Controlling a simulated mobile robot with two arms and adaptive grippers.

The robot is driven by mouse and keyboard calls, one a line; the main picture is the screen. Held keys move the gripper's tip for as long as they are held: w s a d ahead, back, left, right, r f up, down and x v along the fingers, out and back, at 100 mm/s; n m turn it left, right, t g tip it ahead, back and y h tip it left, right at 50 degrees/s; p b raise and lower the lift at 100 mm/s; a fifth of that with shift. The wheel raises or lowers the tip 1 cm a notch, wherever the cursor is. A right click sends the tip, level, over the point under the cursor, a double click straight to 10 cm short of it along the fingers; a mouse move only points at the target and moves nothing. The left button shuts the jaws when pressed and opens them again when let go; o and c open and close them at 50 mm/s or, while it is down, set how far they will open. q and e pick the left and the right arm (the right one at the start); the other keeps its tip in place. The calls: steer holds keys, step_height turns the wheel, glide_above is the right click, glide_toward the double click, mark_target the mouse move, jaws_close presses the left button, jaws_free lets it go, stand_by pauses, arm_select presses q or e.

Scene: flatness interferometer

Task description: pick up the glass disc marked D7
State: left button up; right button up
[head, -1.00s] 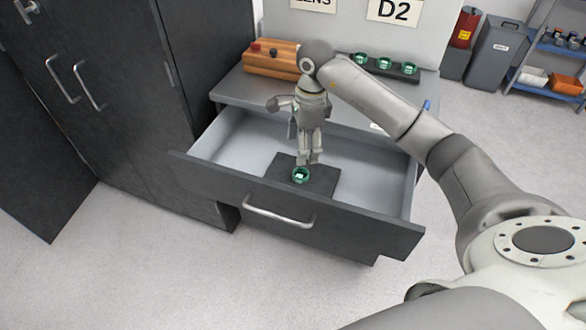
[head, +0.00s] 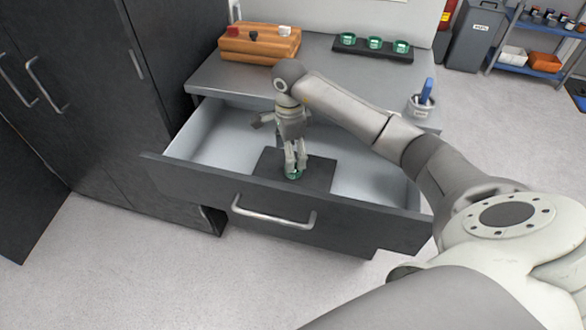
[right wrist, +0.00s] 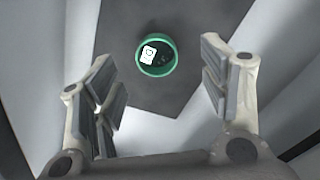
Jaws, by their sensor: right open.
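A green-rimmed glass disc (head: 293,174) sits on a dark mat (head: 318,176) inside the open drawer (head: 213,142). In the right wrist view the disc (right wrist: 156,55) shows a green ring with a small white label, whose marking is too small to read. My right gripper (head: 296,168) points down into the drawer, just over the disc. In the right wrist view its two fingers (right wrist: 163,85) are spread wide with nothing between them, and the disc lies beyond the fingertips. My left gripper is not in view.
Three more green-rimmed discs stand in a black rack (head: 388,55) on the cabinet top. A wooden block (head: 258,45) with knobs is at the back left, and a cup (head: 420,106) with a blue-handled item at the right. Drawer walls surround my right gripper.

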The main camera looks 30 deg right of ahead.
steer(key=f, duration=0.4)
steer(key=shift+s+d+f+p, duration=0.15)
steer(key=shift+s+p, duration=0.25)
steer(key=shift+f, duration=0.35)
steer(key=shift+w, duration=0.1)
steer(key=shift+c, duration=0.3)
steer(key=c, duration=1.1)
steer(key=shift+o, duration=0.2)
steer(key=shift+r, duration=0.1)
